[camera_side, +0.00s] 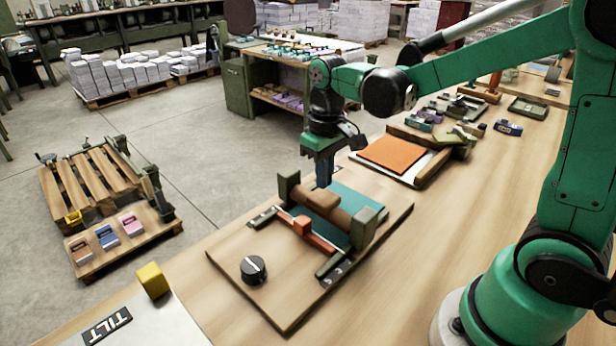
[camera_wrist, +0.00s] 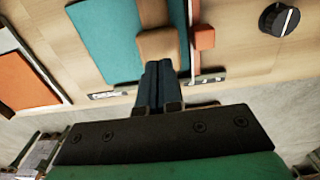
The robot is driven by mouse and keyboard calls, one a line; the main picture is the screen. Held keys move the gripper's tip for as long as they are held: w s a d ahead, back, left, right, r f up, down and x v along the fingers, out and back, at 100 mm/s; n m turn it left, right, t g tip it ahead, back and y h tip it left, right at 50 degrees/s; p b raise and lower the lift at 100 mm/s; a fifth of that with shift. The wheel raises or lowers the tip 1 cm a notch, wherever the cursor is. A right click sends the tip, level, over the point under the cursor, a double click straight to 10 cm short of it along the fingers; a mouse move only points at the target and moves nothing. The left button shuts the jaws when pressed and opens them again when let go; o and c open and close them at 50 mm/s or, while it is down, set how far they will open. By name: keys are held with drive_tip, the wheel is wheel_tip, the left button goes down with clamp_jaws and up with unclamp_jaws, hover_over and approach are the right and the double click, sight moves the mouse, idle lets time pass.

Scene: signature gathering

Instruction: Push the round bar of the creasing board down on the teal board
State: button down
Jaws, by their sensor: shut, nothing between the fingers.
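The creasing board (camera_side: 300,278) is a wooden base on the bench with a teal board (camera_side: 357,200) on it. Its brown round bar (camera_side: 340,216) lies across the teal board between two dark green end posts, with a lighter tan block (camera_side: 322,198) on it. The wrist view shows the teal board (camera_wrist: 107,38), the round bar (camera_wrist: 152,12) and the tan block (camera_wrist: 158,44). My gripper (camera_side: 325,184) is shut and empty, pointing down at the bar's far side. In the wrist view its fingertips (camera_wrist: 159,64) meet the tan block's edge; I cannot tell whether they touch.
An orange slider (camera_side: 302,225) on a red rail and a black knob (camera_side: 253,269) sit on the near side of the base. A tray with an orange sheet (camera_side: 390,154) stands behind. A yellow block (camera_side: 152,281) stands at the front left.

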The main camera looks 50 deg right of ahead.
sight(323, 195)
drive_tip(key=shift+f, duration=1.6)
drive_tip(key=shift+r, duration=0.1)
idle(0.4)
drive_tip(key=shift+r, duration=3.4)
drive_tip(key=shift+s+a+r+t, duration=0.2)
drive_tip(key=shift+s+t, duration=0.2)
drive_tip(key=shift+s+a+f+t, duration=0.1)
drive_tip(key=shift+s+a+t, duration=0.25)
drive_tip(key=shift+s+t, duration=0.55)
drive_tip(key=shift+s+a+f+t, duration=0.1)
drive_tip(key=shift+s+a+t, duration=0.4)
drive_tip(key=shift+t, duration=0.75)
drive_tip(key=shift+s+a+t, duration=0.2)
drive_tip(key=shift+s+t, duration=0.65)
drive_tip(key=shift+t, duration=0.2)
